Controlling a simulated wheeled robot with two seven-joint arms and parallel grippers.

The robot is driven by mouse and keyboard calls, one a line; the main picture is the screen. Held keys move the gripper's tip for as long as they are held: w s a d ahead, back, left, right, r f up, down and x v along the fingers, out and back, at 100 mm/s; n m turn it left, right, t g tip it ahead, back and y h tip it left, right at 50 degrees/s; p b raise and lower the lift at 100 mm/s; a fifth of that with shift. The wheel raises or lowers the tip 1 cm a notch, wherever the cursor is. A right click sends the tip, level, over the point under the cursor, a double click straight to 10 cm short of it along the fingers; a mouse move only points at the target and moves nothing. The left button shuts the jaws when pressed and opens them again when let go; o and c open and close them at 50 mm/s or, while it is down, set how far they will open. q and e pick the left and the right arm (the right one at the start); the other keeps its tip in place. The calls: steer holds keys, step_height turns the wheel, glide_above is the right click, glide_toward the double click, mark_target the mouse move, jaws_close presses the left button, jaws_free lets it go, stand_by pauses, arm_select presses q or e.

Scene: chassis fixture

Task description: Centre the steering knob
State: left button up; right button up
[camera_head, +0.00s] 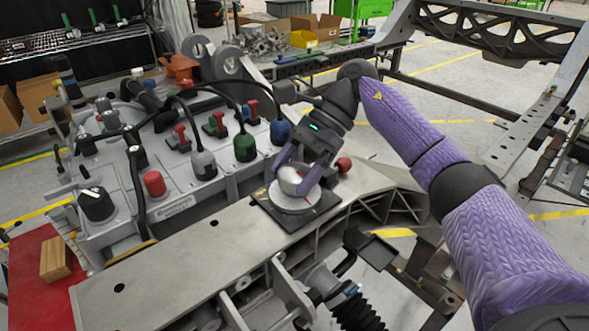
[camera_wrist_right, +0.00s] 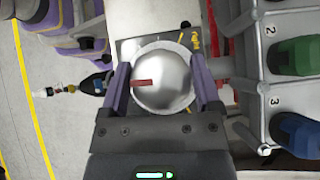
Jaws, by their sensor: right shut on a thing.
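The steering knob (camera_head: 289,186) is a silver dome on a round pale dial (camera_head: 297,205) with a dark square base, on the grey beam. In the right wrist view the knob (camera_wrist_right: 168,88) carries a red stripe that points left in the picture, away from the yellow marks (camera_wrist_right: 196,41) at the dial's upper right. My right gripper (camera_head: 296,179) comes down from above; its two purple fingers are shut on the knob, one on each side, as the right wrist view also shows (camera_wrist_right: 163,82). The fingers hide part of the knob's sides. My left gripper is out of view.
A black dial (camera_head: 96,204) and a red button (camera_head: 154,184) sit farther left. A red knob (camera_head: 343,165) is close behind my right gripper. The beam's front left is clear.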

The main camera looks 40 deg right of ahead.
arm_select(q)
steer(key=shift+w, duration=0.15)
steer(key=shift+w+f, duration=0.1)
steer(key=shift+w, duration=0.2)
arm_select(e)
steer(key=shift+n, duration=0.3)
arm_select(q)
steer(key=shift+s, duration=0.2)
arm_select(e)
steer(key=o, duration=1.1)
steer(key=shift+c, duration=0.2)
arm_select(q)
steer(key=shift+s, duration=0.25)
arm_select(e)
steer(key=shift+r, duration=0.1)
